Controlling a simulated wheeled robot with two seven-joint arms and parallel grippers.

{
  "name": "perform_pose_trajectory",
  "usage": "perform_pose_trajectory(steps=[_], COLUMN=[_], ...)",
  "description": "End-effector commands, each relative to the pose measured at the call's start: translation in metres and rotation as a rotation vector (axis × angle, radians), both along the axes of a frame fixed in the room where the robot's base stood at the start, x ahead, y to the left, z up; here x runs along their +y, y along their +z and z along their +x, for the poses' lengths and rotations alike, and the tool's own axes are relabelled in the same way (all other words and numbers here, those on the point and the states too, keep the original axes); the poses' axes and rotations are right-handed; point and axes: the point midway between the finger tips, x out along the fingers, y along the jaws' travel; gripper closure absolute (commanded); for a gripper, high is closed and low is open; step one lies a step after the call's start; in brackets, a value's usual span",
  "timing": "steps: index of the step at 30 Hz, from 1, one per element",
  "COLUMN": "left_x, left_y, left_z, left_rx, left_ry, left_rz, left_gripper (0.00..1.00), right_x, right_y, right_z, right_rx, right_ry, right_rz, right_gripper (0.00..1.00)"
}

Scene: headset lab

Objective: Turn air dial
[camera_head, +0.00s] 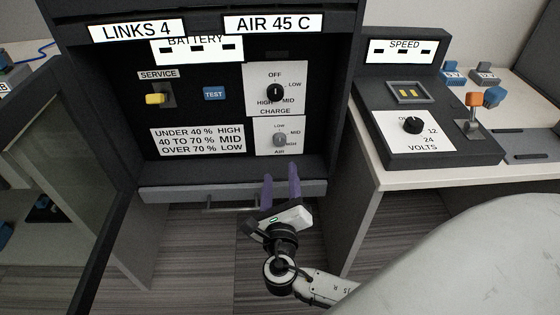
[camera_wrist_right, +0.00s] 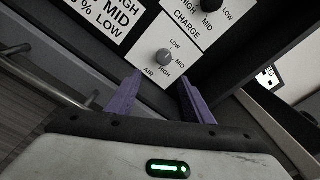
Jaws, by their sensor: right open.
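The air dial (camera_head: 279,140) is a small grey knob on a white plate marked LOW, MID, HIGH and AIR, low on the dark panel. It also shows in the right wrist view (camera_wrist_right: 164,57), ahead of the fingertips and between their lines. My right gripper (camera_head: 281,180) has purple fingers, spread apart with nothing between them. In the right wrist view its fingertips (camera_wrist_right: 160,80) stand short of the dial, apart from it. My left gripper is not in view.
The black charge dial (camera_head: 275,92) sits just above the air dial. A yellow service switch (camera_head: 155,99) and blue test button (camera_head: 214,93) are to the left. A grey ledge (camera_head: 230,190) with a handle runs below. A volts console (camera_head: 425,125) stands right.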

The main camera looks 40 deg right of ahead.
Motion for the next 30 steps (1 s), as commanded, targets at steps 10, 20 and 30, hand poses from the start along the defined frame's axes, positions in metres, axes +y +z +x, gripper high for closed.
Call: perform_pose_trajectory(steps=[10, 20, 30], left_x=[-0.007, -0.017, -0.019], left_y=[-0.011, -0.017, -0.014], left_z=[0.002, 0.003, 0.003], left_rx=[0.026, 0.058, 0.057], left_ry=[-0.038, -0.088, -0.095], left_rz=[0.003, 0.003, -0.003], left_gripper=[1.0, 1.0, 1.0], right_x=[-0.024, -0.054, -0.061], right_y=[0.006, 0.006, 0.008], right_z=[0.035, 0.078, 0.087], right_rx=[0.002, 0.004, 0.005], right_ry=[-0.008, -0.006, -0.005], right_rz=[-0.093, -0.088, -0.086], right_gripper=[0.53, 0.53, 0.53])
